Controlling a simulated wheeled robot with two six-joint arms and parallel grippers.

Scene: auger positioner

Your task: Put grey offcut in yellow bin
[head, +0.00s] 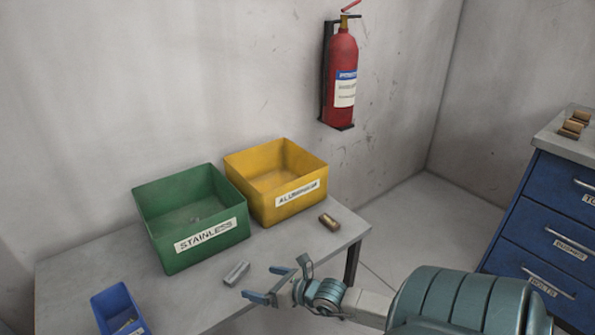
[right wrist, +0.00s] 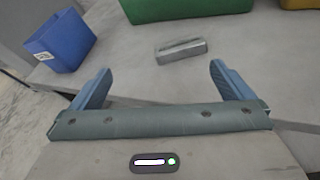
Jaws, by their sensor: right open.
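The grey offcut (head: 236,273) is a small metal block lying on the table in front of the green bin. In the right wrist view the grey offcut (right wrist: 181,51) lies ahead of the fingertips, roughly between their lines, not touched. My right gripper (head: 263,283) is open and empty, just right of the offcut; its two blue fingers also show in the right wrist view (right wrist: 160,80). The yellow bin (head: 291,203), labelled for aluminium, stands at the back of the table; its visible inside looks empty. My left gripper is not in view.
A green bin (head: 208,242) labelled STAINLESS stands left of the yellow one, with a small piece inside. A blue bin (head: 114,307) is at the front left. A brown block (head: 329,222) lies by the table's right edge. A blue drawer cabinet (head: 548,225) stands at right.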

